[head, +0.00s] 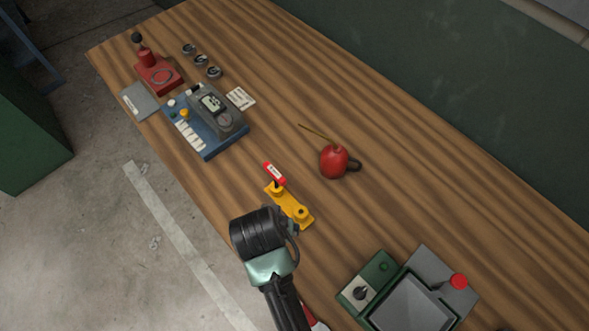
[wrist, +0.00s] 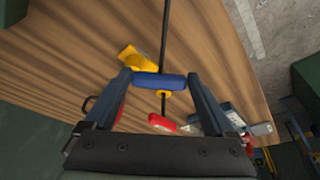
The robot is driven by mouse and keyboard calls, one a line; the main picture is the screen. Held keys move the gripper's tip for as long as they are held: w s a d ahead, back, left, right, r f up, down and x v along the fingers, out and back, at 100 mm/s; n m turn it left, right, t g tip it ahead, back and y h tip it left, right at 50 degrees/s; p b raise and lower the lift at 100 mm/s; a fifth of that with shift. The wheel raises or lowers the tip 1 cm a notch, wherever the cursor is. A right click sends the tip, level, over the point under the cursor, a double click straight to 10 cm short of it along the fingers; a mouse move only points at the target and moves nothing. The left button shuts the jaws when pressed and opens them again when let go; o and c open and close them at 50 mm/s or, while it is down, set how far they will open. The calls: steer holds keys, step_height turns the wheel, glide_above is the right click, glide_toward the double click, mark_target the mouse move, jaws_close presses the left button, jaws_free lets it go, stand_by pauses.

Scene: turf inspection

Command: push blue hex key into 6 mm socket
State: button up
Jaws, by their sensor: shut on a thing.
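The blue hex key (wrist: 158,81) has a blue bar handle and lies between my fingertips. My gripper (wrist: 158,78) is shut on this handle, with one finger at each end. A thin black rod shows on both sides of the handle in the wrist view. A yellow socket block (head: 290,205) lies on the bench just beyond my gripper (head: 288,230) in the head view, with dark round spots on top. In the wrist view the handle covers the middle of the block (wrist: 134,58). I cannot tell whether the key tip touches a socket. The key is hidden in the head view.
A red round can (head: 333,161) with a thin spout stands to the right. A blue-grey meter unit (head: 207,120) and red device (head: 158,73) are farther left. A green-grey screen box (head: 410,300) stands near right.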

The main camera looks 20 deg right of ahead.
steer(key=d+m+h, duration=0.1)
steer(key=d+m+t+h, duration=0.1)
steer(key=m+h, duration=0.1)
steer(key=d+m+h, duration=0.1)
steer(key=d, duration=0.1)
steer(key=shift+s+r+m+h, duration=0.2)
steer(key=shift+r+m+h, duration=0.05)
steer(key=shift+m+h, duration=0.05)
step_height(320, 180, up, 9)
steer(key=w+d+m+t+h+b, duration=0.1)
steer(key=w+m+h, duration=0.1)
steer(key=h, duration=0.8)
steer(key=shift+w+f+m+h, duration=0.2)
steer(key=shift+w+m+h, duration=0.15)
steer(key=shift+m, duration=0.55)
steer(key=shift+f+b, duration=0.25)
steer(key=shift+b, duration=0.25)
step_height(320, 180, down, 6)
steer(key=b, duration=0.6)
steer(key=shift+r, duration=0.2)
steer(key=shift+f+b, duration=2.3)
steer(key=shift+b, duration=0.4)
steer(key=o, duration=1.1)
